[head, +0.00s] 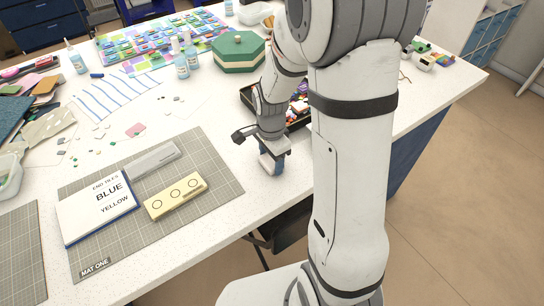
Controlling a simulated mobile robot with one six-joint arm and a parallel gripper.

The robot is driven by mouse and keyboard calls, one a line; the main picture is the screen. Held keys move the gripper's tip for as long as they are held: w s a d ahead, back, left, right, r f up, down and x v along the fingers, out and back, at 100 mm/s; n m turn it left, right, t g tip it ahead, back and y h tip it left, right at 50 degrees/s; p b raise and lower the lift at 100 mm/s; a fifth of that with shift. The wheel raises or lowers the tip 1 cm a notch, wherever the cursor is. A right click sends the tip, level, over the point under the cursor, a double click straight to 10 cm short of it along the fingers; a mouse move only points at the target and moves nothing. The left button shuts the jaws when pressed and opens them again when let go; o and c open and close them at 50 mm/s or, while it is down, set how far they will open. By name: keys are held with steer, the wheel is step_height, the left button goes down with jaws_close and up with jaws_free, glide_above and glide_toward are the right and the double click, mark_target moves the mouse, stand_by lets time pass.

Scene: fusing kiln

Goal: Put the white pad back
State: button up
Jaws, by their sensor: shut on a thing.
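My gripper (271,151) is shut on a small block-like thing (272,165), white above and blue below, at the right of the table beside the cutting mat. It is small and partly covered by the fingers. It may be the white pad, but I cannot tell for sure. I cannot tell whether it touches the table.
A grey mat marked MAT ONE (215,188) holds a sign reading BLUE and YELLOW (98,208), a grey block (152,160) and a yellow block with three circles (176,196). A black tray (247,97) of coloured pieces, a green box (238,52) and bottles (181,63) stand behind.

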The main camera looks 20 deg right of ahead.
mark_target(271, 160)
steer(key=shift+f, duration=0.1)
steer(key=o, duration=0.9)
steer(key=shift+o, duration=0.2)
step_height(271, 160, up, 11)
steer(key=s+r+n+t, duration=0.1)
steer(key=s+r+n, duration=0.2)
steer(key=s+n, duration=0.4)
steer(key=s+r+n+t, duration=0.2)
steer(key=s+r+n, duration=0.1)
steer(key=s+n, duration=0.4)
steer(key=shift+d, duration=0.3)
